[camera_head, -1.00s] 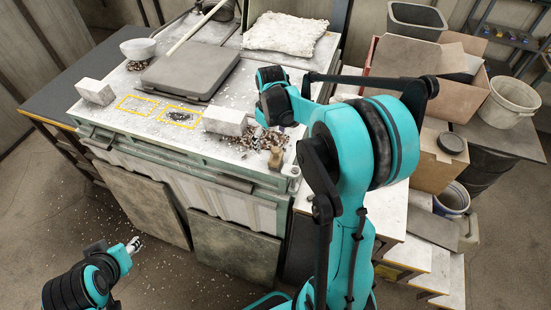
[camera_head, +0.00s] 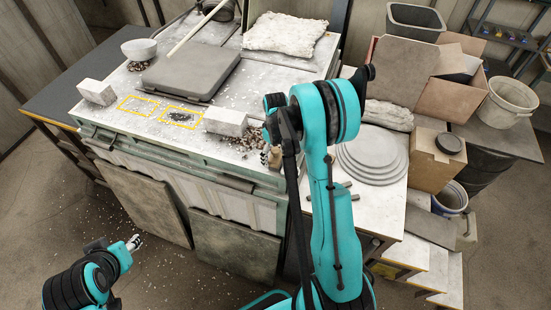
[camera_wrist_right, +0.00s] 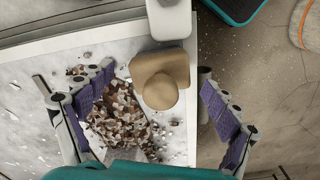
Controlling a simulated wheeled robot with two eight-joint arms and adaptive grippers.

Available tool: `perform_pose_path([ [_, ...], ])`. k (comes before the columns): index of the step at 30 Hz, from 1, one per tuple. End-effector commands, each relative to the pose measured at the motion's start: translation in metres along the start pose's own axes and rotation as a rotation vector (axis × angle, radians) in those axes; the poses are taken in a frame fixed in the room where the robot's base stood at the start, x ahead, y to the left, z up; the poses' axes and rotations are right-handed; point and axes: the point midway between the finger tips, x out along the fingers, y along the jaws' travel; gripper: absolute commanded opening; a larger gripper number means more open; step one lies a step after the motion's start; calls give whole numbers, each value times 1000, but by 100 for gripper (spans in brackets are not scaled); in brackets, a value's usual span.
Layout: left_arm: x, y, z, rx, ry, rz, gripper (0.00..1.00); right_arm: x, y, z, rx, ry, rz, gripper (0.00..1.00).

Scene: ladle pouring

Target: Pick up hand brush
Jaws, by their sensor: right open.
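The hand brush (camera_head: 276,158) shows in the head view as a small tan wooden piece near the front right corner of the white worktop, partly hidden by my right arm. In the right wrist view its rounded wooden body and knob (camera_wrist_right: 160,82) lie between the two spread fingers. My right gripper (camera_wrist_right: 154,98) is open over it, with a visible gap on both sides; the height between them is hard to judge. My left gripper (camera_head: 134,243) hangs at the lower left, away from the worktop; its jaws are too small to read.
Brown and white crumbs (camera_wrist_right: 120,118) lie beside the brush. A white block (camera_head: 226,121) stands to its left on the worktop (camera_head: 235,146). A grey slab (camera_head: 190,72) lies farther back. Stacked round discs (camera_head: 372,158) stand to the right of my right arm.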

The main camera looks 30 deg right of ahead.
Motion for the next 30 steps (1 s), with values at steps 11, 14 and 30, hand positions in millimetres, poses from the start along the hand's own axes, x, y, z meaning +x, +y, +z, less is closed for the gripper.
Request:
perform_pose_path([
  [11,0,0,0,0,0,0,40,0,0,0,0,0,0,37],
  [14,0,0,0,0,0,0,40,0,0,0,0,0,0,37],
  [30,10,0,7,0,0,0,40,-44,-2,1,0,0,0,37],
])
